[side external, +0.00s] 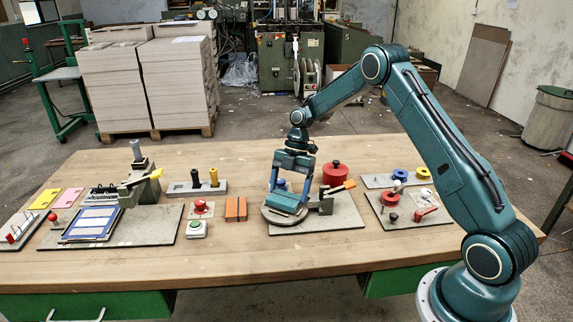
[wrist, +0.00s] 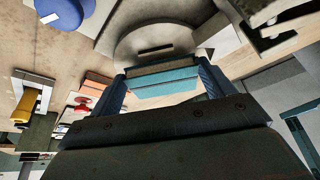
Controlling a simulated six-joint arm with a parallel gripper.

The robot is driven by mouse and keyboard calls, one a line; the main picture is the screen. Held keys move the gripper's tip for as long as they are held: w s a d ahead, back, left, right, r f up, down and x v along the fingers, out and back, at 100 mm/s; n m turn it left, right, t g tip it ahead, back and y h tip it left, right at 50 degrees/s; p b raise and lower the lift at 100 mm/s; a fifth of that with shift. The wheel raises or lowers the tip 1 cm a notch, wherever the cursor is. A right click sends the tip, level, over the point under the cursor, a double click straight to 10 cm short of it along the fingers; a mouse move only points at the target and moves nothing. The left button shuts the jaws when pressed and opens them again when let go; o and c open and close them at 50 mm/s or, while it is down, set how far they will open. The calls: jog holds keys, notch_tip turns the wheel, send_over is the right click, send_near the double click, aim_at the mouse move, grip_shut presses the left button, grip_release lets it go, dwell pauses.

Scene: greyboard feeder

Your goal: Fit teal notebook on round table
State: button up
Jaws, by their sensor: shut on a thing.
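The teal notebook (side external: 285,202) is a flat teal block held at the round table, at the middle right of the bench. My gripper (side external: 289,185) is shut on it, with one finger at each end. The round table (side external: 275,217) is a grey disc on a grey plate; the notebook covers part of it. In the wrist view the notebook (wrist: 165,82) lies between my fingers (wrist: 165,88), with the pale disc (wrist: 150,42) beyond it. I cannot tell whether the notebook touches the disc.
Orange blocks (side external: 236,209) stand to the left. A plate with red and black knobs (side external: 410,211) is to the right. The bench front is clear.

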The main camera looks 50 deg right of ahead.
jog(key=shift+f, duration=0.55)
dwell(1.1)
jog(key=o, duration=0.9)
jog(key=shift+d+r, duration=0.1)
jog(key=shift+r, duration=0.05)
jog(key=shift+v, duration=6.65)
jog(key=shift+r, duration=0.1)
